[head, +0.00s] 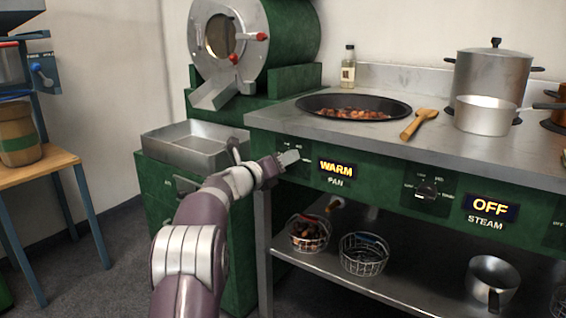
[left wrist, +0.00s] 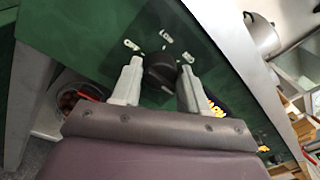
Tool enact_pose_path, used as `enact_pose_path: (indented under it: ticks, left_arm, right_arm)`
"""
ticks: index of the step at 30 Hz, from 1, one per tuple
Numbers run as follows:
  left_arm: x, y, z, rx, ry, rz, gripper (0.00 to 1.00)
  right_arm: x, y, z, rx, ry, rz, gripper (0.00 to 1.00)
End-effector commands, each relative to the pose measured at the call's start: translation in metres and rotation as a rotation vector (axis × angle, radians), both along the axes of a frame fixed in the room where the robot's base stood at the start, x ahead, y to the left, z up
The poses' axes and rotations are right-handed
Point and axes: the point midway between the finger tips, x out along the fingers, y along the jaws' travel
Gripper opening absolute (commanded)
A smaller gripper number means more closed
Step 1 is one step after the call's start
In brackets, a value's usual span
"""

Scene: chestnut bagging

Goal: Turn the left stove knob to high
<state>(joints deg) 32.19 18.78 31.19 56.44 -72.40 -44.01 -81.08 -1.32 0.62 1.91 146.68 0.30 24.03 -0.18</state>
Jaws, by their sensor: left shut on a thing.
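The left stove knob (left wrist: 159,70) is black and round. It sits on the green stove front between the two fingers of my left gripper (left wrist: 156,88) in the left wrist view, and the gripper is shut on it. In the head view my left gripper (head: 284,162) is at the stove's left front panel, and its hand hides most of the knob. The lit display (head: 336,168) beside it reads WARM, above the label PAN. Small white setting marks (left wrist: 166,39) show around the knob. My right gripper is not in view.
A second knob (head: 427,189) with an OFF display (head: 490,207) marked STEAM is to the right. Wire baskets (head: 364,253) stand on the shelf below.

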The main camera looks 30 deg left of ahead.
Motion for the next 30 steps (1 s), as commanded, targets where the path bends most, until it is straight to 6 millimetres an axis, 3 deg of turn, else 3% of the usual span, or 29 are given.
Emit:
enact_pose_path:
  ticks: [8,9,11,22,26,30]
  left_arm:
    - [0.001,-0.001,0.000,0.003,0.000,-0.001,0.13]
    - [0.000,-0.001,0.000,0.003,0.000,-0.001,0.53]
    - [0.000,-0.001,0.000,0.002,0.000,-0.001,0.69]
    - [-0.006,0.001,0.001,0.000,0.001,0.000,0.69]
    - [-0.028,0.005,0.003,-0.001,0.000,0.001,0.69]
    - [-0.064,0.011,0.005,0.000,0.000,0.002,0.69]
  right_arm:
    - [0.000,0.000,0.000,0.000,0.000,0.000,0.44]
    - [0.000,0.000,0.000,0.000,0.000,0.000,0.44]
    - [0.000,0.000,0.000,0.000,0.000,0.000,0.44]
    - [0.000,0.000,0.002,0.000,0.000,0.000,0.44]
    - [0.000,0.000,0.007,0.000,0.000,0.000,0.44]
    - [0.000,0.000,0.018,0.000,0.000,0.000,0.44]
